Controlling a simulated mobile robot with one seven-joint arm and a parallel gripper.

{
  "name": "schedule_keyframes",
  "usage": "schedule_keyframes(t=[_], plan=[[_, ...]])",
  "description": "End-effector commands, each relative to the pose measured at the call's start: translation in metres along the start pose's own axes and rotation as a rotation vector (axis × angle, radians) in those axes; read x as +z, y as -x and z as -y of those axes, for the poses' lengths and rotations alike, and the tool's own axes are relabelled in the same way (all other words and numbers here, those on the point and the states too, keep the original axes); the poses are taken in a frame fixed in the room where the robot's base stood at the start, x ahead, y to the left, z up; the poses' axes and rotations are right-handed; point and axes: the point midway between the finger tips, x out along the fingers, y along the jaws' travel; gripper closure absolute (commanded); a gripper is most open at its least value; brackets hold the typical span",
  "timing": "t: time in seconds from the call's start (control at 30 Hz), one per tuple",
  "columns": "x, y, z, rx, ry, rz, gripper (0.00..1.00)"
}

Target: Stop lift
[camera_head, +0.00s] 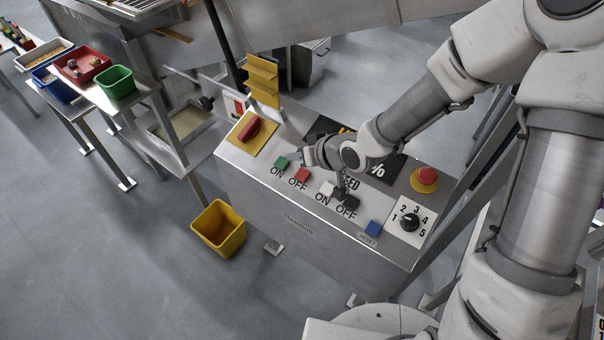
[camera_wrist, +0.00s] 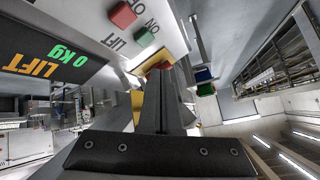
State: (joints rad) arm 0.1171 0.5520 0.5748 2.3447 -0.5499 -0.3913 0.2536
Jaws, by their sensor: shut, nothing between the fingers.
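The tilted control panel (camera_head: 255,178) carries a green ON button (camera_head: 281,163) and a red OFF button (camera_head: 301,176) side by side at its left. In the wrist view, the green button (camera_wrist: 145,36) and the red button (camera_wrist: 122,14) sit near the top, with a LIFT label beside them. A display reading LIFT 0 kg (camera_wrist: 45,62) is at the left there. My gripper (camera_head: 294,155) is above the panel, behind the two buttons, pointing left. It is shut and empty. In the wrist view its fingers (camera_wrist: 160,85) point towards the red rotary switch, apart from both buttons.
The panel also has a white ON button (camera_head: 327,188), a black OFF button (camera_head: 349,203), a blue button (camera_head: 373,228), a numbered dial (camera_head: 409,221), a red emergency knob (camera_head: 426,178) and a red rotary switch (camera_head: 250,128). A yellow bin (camera_head: 219,230) stands on the floor.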

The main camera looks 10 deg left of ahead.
Motion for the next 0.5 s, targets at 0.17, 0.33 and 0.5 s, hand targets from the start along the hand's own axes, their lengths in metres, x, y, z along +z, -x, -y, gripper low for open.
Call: schedule_keyframes(t=[0.17,0.33,0.5], plan=[[0.012,-0.015,-0.010,0.000,-0.001,0.001,1.00],[0.024,-0.032,-0.022,0.001,-0.001,0.000,1.00],[0.036,-0.048,-0.034,0.001,-0.001,0.000,1.00]])
